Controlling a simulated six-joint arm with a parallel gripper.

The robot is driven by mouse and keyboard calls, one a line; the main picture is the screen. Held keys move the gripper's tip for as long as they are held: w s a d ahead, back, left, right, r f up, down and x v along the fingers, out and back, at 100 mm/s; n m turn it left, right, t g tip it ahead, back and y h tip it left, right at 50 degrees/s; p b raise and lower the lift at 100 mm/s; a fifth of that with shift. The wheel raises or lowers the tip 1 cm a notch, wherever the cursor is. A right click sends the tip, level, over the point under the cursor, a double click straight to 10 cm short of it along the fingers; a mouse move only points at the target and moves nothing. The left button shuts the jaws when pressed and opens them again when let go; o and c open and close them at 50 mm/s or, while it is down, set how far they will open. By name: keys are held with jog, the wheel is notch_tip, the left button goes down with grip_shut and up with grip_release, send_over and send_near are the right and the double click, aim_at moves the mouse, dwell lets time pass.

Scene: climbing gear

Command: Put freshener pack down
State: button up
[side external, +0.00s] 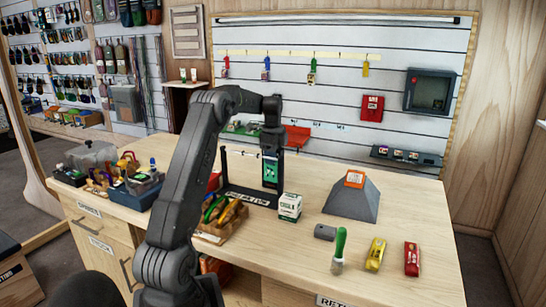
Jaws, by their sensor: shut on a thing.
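My gripper (271,148) points down over the middle of the table. It is shut on the freshener pack (270,172), a flat dark pack with a green and white front, held upright. The pack hangs above or in front of a black display stand (244,197) with white lettering. From this view I cannot tell whether the pack's lower edge touches the stand. The fingertips are small and partly lost against the dark top of the pack.
A white and green box (290,207) stands close right of the pack. A grey sloped block (352,201) with an orange-topped item is farther right. A green-handled brush (339,250), yellow (376,254) and red items (412,259) lie at front right. A bin of tools (221,219) is at left.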

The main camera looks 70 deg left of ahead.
jog(key=shift+f, duration=0.1)
jog(key=o, duration=1)
jog(key=shift+c, duration=0.2)
